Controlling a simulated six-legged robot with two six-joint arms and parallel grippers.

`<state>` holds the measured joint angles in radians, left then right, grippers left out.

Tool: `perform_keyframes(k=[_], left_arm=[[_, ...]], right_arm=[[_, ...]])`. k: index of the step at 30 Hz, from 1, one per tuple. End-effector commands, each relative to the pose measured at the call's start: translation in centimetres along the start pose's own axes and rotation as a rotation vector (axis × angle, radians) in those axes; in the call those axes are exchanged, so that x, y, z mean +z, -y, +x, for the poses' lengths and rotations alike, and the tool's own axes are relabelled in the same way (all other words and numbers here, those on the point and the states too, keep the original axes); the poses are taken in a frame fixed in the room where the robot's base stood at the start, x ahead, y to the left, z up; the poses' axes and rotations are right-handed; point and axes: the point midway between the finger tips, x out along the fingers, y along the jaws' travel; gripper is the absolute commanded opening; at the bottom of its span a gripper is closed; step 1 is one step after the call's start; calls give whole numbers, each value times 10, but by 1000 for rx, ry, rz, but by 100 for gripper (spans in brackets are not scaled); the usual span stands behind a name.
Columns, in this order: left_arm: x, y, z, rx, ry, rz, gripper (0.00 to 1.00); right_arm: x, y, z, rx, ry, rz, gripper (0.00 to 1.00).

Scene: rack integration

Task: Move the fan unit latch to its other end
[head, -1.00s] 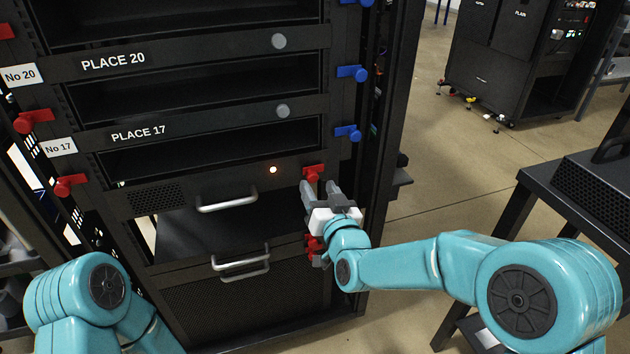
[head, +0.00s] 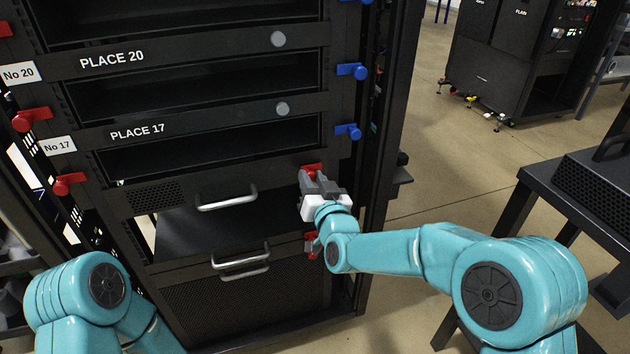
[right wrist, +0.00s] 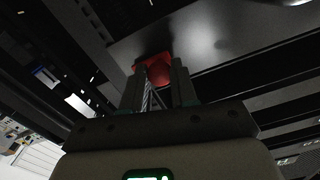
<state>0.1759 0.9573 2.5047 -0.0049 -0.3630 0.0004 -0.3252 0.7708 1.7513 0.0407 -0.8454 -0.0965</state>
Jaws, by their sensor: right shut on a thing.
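A red latch (head: 311,169) sits at the right end of the dark panel (head: 180,180) under PLACE 17. My right gripper (head: 316,181) is at this latch, with its fingers closed around it and partly hiding it. In the right wrist view the red latch (right wrist: 152,70) shows at the tips of the two fingers (right wrist: 158,84). The exact angle of the latch cannot be told. Another red latch (head: 68,184) is on the left post. A further red latch (head: 311,238) is below my right gripper, partly hidden by my wrist. My left gripper is out of view; only its arm shows.
Blue latches (head: 352,71) stick out on the right post above. Silver handles (head: 226,201) stand out from the lower rack front. A dark table (head: 585,190) is at the right. Open floor (head: 450,160) lies between it and the rack.

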Motion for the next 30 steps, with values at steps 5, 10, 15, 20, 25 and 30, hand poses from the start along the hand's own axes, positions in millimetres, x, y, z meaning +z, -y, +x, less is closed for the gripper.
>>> perform_keyframes(k=[5,10,15,20,25,30], left_arm=[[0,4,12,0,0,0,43],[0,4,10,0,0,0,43],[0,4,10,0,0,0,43],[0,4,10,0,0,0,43],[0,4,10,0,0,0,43],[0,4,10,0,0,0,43]], right_arm=[[7,21,0,-4,-1,0,0],[6,22,0,-6,2,-1,0],[6,22,0,-6,2,-1,53],[6,20,0,-4,1,0,53],[5,20,-4,-3,1,0,53],[5,20,-31,-3,1,0,53]])
